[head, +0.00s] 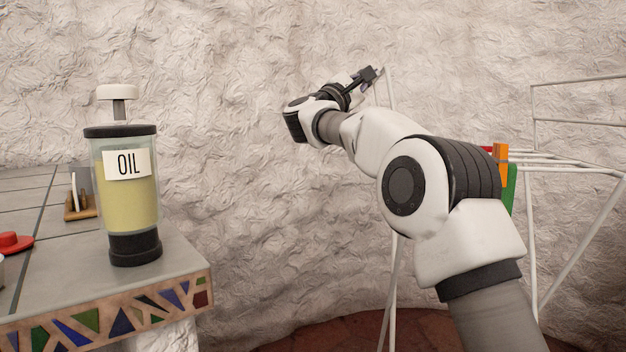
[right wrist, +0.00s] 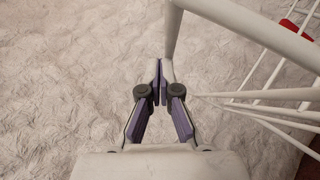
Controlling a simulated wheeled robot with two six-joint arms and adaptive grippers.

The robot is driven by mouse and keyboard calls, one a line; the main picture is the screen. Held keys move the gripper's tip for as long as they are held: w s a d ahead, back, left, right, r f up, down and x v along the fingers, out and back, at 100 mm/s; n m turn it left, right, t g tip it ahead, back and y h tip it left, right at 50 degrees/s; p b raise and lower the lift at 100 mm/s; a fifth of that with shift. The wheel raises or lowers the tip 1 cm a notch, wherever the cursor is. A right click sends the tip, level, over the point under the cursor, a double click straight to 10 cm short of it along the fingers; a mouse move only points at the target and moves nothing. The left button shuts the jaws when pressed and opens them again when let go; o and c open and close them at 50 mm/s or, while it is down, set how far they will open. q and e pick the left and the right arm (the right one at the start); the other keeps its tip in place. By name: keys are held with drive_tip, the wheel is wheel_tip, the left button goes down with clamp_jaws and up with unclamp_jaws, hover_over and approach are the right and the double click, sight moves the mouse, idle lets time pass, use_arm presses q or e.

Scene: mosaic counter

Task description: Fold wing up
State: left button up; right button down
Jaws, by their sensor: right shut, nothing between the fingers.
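A white wire drying rack (head: 566,162) stands at the right in the head view, partly hidden behind my right arm. A white rod (head: 389,88) of it, seemingly part of a wing, rises steeply beside my right gripper (head: 369,76). In the right wrist view, a white bar (right wrist: 172,30) comes down from the top to the fingertips of my right gripper (right wrist: 158,72). The fingers are shut with nothing between them. The bar lies beside or just behind the tips; I cannot tell whether they touch. My left gripper is out of view.
A tiled counter (head: 185,262) with a mosaic edge stands at the left, holding an oil dispenser (head: 128,195), a wooden holder (head: 80,207) and a red object (head: 14,242). Red, orange and green items (head: 501,163) hang on the rack. A rough pale wall (head: 250,120) stands behind.

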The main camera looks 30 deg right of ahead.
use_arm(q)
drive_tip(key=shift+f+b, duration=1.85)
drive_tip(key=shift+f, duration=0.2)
use_arm(e)
drive_tip(key=s+d+r+m+g, duration=0.1)
drive_tip(key=s+d, duration=0.4)
drive_tip(key=shift+d+m+y, duration=0.4)
drive_tip(key=shift+d+r, duration=0.1)
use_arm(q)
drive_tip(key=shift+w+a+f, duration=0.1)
